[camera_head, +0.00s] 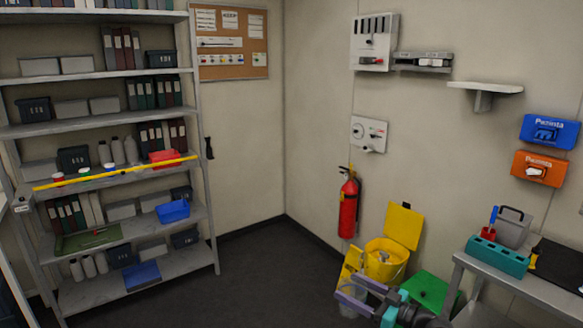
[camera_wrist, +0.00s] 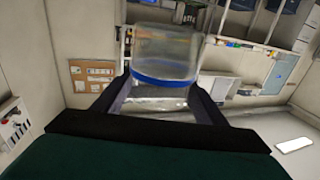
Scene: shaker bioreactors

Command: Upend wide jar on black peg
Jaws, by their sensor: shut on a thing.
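The wide jar (camera_wrist: 165,62) is clear with a blue band, and it sits between the two dark fingers of my gripper (camera_wrist: 160,98) in the wrist view. My gripper is shut on it around the banded part. In the head view my gripper (camera_head: 362,302) is low at the bottom edge, in front of the yellow bin, with a pale translucent part of the jar (camera_head: 350,309) between the fingers. I cannot make out a black peg in either view.
A grey table (camera_head: 520,288) at the right holds a teal rack (camera_head: 497,258), a grey container and a black mat. An open yellow bin (camera_head: 385,262) and a green lid (camera_head: 430,291) are close to my gripper. Shelves (camera_head: 110,130) stand left; the floor between is clear.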

